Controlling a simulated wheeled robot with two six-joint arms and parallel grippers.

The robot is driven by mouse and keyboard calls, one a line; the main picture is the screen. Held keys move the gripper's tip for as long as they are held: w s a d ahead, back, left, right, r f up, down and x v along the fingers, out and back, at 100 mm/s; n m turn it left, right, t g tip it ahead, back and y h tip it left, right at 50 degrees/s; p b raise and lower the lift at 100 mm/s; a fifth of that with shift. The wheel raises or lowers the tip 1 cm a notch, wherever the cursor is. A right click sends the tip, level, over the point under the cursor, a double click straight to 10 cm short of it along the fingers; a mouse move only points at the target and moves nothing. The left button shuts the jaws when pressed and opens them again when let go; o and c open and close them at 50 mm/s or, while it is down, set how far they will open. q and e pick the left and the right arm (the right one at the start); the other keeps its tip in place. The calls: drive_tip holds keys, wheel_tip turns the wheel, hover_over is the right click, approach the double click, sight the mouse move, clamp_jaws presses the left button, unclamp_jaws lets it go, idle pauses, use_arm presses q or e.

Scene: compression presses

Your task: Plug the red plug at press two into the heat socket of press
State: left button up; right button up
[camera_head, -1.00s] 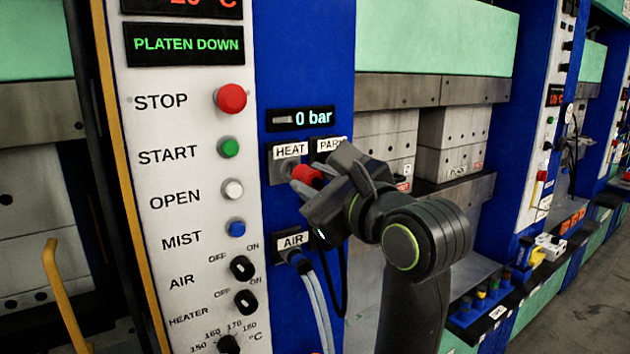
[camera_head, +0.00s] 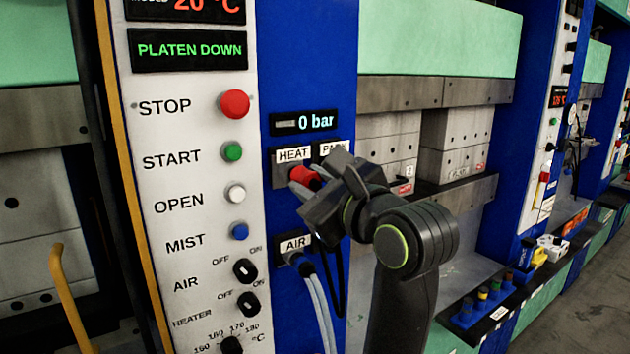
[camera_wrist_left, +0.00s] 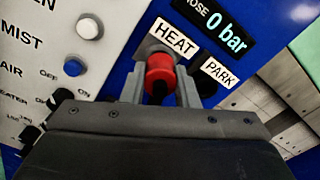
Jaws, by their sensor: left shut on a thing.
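The red plug (camera_head: 303,176) is at the grey heat socket (camera_head: 279,175), under the HEAT label (camera_head: 293,155). My left gripper (camera_head: 308,190) is shut on the red plug. In the left wrist view the red plug (camera_wrist_left: 160,75) sits between my two fingers, its front end against the grey socket (camera_wrist_left: 152,48); how deep it is seated cannot be told. The PARK label (camera_wrist_left: 219,72) is just right of it with a dark socket below, which my gripper partly hides in the head view. My right gripper is not in view.
The AIR socket (camera_head: 292,247) with pale hoses (camera_head: 318,300) is just below my left gripper. The control panel (camera_head: 185,120) with buttons and knobs stands to the left. Moulds (camera_head: 455,145) and a ledge with coloured parts (camera_head: 480,305) are to the right.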

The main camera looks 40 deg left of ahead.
use_arm(q)
drive_tip(key=shift+w+a+p, duration=0.25)
drive_tip(key=shift+a+p, duration=0.2)
drive_tip(key=shift+a, duration=0.2)
drive_tip(key=o, duration=1.1)
drive_tip(key=shift+a, duration=0.15)
drive_tip(key=shift+s+d+f+b, duration=0.15)
drive_tip(key=shift+d+b, duration=0.3)
drive_tip(key=shift+d, duration=0.2)
drive_tip(key=shift+b+v, duration=8.1)
drive_tip(key=shift+b, duration=0.2)
drive_tip(key=shift+s+a, duration=0.1)
